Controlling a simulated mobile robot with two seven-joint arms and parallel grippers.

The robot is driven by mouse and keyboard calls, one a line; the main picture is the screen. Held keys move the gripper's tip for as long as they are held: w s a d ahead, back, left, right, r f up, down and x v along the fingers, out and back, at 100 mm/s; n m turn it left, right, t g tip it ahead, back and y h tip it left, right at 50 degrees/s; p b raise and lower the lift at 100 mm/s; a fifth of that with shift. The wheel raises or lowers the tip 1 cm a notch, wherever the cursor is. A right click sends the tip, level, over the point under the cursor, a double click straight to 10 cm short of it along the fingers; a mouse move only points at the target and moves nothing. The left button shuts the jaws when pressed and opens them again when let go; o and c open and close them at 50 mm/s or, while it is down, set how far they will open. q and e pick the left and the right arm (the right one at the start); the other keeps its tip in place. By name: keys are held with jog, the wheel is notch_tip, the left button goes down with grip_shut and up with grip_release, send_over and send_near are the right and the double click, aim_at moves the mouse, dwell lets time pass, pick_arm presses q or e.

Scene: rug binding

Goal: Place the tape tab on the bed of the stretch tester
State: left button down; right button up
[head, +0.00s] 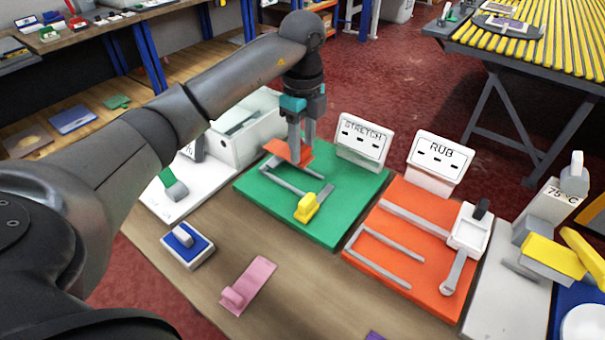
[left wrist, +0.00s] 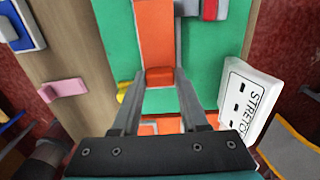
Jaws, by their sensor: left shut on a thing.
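My left gripper (head: 299,152) is shut on an orange tape tab (head: 288,150) and points down at the far part of the stretch tester's green bed (head: 347,192). In the left wrist view the tab (left wrist: 155,32) runs out from between the fingers (left wrist: 160,78), its raised grip block pinched there. The green bed (left wrist: 215,65) lies behind it. I cannot tell whether the tab touches the bed. The STRETCH sign (head: 364,140) stands at the bed's back right. A yellow clamp (head: 307,207) and grey bars lie on the bed. My right gripper is not seen.
A pink tab (head: 253,281) and a blue-and-white block (head: 188,245) lie on the wooden bench (head: 305,290) in front. The orange rub tester (head: 400,255) with its RUB sign (head: 441,157) is to the right. A white device (head: 246,130) stands close left.

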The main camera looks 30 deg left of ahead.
aim_at(303, 182)
pick_arm(q)
jog(key=shift+f, duration=1)
jog(key=shift+f+b, duration=0.55)
jog(key=shift+f, duration=1.6)
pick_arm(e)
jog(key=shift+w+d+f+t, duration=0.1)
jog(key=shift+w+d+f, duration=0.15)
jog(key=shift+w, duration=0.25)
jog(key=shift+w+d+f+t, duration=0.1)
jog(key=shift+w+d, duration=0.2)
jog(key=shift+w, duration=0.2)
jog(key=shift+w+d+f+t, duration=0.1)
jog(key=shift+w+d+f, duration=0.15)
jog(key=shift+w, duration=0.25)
pick_arm(q)
jog(key=shift+f, duration=0.2)
jog(key=shift+c, duration=2.1)
grip_release()
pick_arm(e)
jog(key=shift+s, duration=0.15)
